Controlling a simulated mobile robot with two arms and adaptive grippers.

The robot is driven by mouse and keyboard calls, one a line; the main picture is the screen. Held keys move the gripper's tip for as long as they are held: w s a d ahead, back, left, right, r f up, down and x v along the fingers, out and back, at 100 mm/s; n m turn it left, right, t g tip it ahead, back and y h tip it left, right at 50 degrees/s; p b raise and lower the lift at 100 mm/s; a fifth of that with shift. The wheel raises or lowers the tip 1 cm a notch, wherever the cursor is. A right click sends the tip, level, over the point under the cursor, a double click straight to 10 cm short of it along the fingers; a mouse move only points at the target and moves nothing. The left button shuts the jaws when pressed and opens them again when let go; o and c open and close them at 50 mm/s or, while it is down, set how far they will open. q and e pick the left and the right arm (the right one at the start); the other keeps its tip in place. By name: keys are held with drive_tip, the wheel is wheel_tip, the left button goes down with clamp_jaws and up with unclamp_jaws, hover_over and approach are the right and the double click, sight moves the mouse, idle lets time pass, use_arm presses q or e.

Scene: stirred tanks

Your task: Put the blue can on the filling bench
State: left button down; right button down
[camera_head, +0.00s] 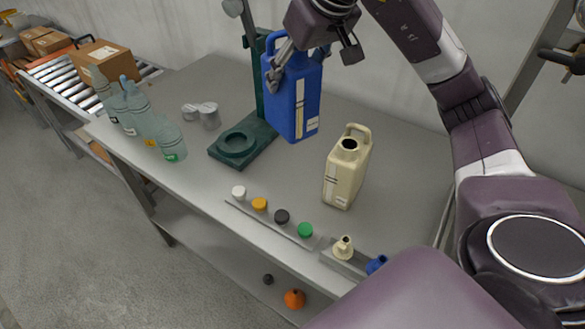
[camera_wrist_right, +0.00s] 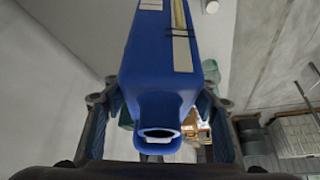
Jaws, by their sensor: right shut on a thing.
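The blue can (camera_head: 292,100) is upright at the back of the grey filling bench (camera_head: 385,140), just right of the green stand. I cannot tell whether its base touches the bench top. My right gripper (camera_head: 312,58) reaches in from the upper right and is shut on the can's upper part, hiding most of its top. In the right wrist view the can (camera_wrist_right: 168,75) sits between the fingers of the right gripper (camera_wrist_right: 158,125), its open mouth towards the camera. My left gripper is not in view.
A cream can (camera_head: 347,170) stands right of the blue can. The green stand (camera_head: 245,140) is close on its left. Clear bottles (camera_head: 140,115) stand at the left end. Several caps (camera_head: 282,216) and a cream funnel (camera_head: 343,247) line the front edge. The back right is clear.

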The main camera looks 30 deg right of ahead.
sight(294, 132)
wheel_tip(294, 132, down, 14)
drive_tip(key=shift+d+f, duration=0.1)
drive_tip(key=shift+f, duration=0.15)
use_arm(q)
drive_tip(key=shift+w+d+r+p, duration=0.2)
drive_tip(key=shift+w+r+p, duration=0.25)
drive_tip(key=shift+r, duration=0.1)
use_arm(e)
wheel_tip(294, 132, down, 5)
drive_tip(key=shift+w, duration=0.1)
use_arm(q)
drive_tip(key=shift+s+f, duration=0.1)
use_arm(e)
drive_tip(key=shift+f, duration=0.15)
drive_tip(key=c, duration=0.9)
unclamp_jaws()
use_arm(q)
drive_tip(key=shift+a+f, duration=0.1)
use_arm(e)
drive_tip(key=shift+o, duration=0.5)
